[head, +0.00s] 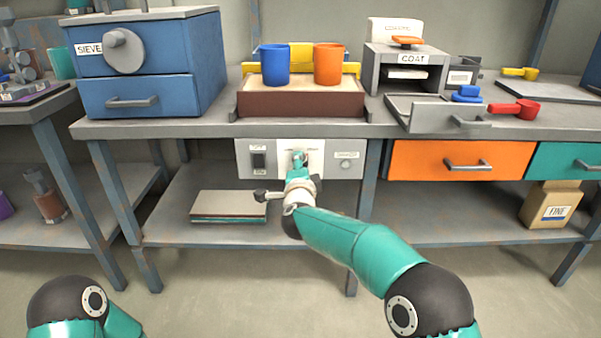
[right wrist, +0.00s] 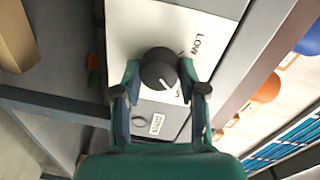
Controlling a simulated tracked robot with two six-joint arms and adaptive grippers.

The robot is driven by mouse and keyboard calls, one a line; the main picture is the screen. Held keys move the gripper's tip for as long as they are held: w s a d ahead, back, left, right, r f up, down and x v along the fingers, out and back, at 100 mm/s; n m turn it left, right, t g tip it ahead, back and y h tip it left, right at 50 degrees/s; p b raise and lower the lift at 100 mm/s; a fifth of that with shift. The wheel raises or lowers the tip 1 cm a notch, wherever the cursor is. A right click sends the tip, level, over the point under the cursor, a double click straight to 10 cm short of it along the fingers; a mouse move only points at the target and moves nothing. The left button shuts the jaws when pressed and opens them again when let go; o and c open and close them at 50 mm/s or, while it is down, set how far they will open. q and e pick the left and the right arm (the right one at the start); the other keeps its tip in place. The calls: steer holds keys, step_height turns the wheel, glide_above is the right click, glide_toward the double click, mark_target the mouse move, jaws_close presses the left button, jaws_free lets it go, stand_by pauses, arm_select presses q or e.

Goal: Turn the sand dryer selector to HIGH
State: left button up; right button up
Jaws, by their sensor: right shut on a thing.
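The selector is a round black knob (right wrist: 158,70) with a white pointer line, on a white plate (right wrist: 135,25) marked LOW, in the right wrist view. Its pointer is turned away from LOW, toward the lower right of that picture. Another marking beside the right finger is mostly hidden. My right gripper (right wrist: 160,76) is shut on the knob, a finger on either side. In the head view my right gripper (head: 299,162) is at the middle of the grey panel (head: 243,172) under the bench, hiding the knob. My left gripper is out of view; only part of that arm shows at lower left.
A black switch (head: 258,161) sits left on the panel, and a small round control (head: 345,167) right. Above stands a brown sand box (head: 300,104) with a blue cup (head: 275,62) and an orange cup (head: 328,62). An orange drawer (head: 420,161) is to the right.

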steer(key=shift+d+f+m, duration=0.25)
steer(key=shift+m, duration=0.15)
steer(key=o, duration=1.1)
steer(key=shift+o, duration=0.2)
steer(key=shift+a+r, duration=0.1)
steer(key=s, duration=1.2)
steer(key=shift+r, duration=0.35)
steer(key=shift+w, duration=0.1)
